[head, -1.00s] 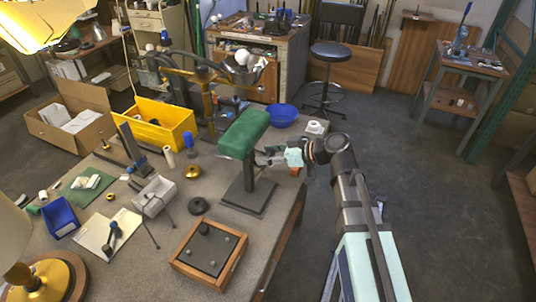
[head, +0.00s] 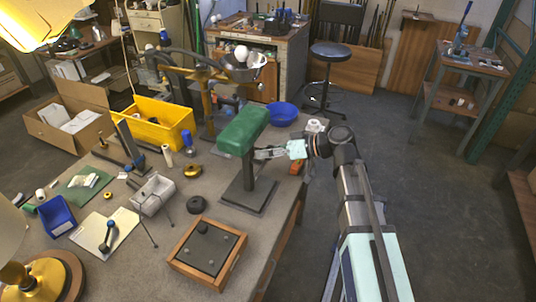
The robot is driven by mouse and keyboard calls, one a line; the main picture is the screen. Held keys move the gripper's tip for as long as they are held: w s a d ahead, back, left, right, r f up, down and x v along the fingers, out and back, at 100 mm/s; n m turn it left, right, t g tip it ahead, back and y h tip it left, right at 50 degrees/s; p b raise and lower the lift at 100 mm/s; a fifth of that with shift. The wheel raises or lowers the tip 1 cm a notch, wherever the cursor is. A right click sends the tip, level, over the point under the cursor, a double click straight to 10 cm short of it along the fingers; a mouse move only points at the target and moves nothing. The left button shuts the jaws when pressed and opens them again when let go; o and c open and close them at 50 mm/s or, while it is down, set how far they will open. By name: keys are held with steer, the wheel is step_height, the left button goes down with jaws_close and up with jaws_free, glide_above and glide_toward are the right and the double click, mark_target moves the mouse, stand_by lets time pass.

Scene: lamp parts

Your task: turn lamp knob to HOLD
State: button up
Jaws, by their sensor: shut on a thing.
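The green-topped lamp (head: 243,130) stands upright on a dark post with a flat square base (head: 249,196), near the right edge of the workbench. My gripper (head: 261,154) reaches in from the right, just below the green top and beside the upper post. Its fingers are shut on a small part there, seemingly the lamp knob. The knob itself is hidden by the fingers and too small to make out, so its setting and any HOLD mark cannot be read.
A wooden-framed box (head: 208,252) sits in front of the lamp. A blue bowl (head: 281,114) and a white roll (head: 314,125) lie behind it. A black ring (head: 196,205) and a wire-legged tray (head: 154,195) are to the left. The floor to the right is open.

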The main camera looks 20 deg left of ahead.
steer(key=m+g, duration=0.2)
steer(key=m, duration=0.1)
steer(key=shift+w+y+b, duration=0.1)
steer(key=shift+y+b, duration=0.25)
steer(key=shift+y, duration=0.05)
steer(key=m+g+y, duration=0.1)
steer(key=m, duration=0.2)
steer(key=m+y, duration=0.1)
steer(key=m, duration=0.2)
steer(key=shift+g, duration=0.4)
steer(key=shift+m+y+p, duration=0.5)
steer(key=shift+m+y, duration=0.3)
steer(key=shift+m, duration=1.1)
steer(key=o, duration=1.2)
steer(key=shift+c, duration=0.2)
steer(key=shift+d+f, duration=0.1)
steer(key=v, duration=1.1)
steer(key=shift+d, duration=0.35)
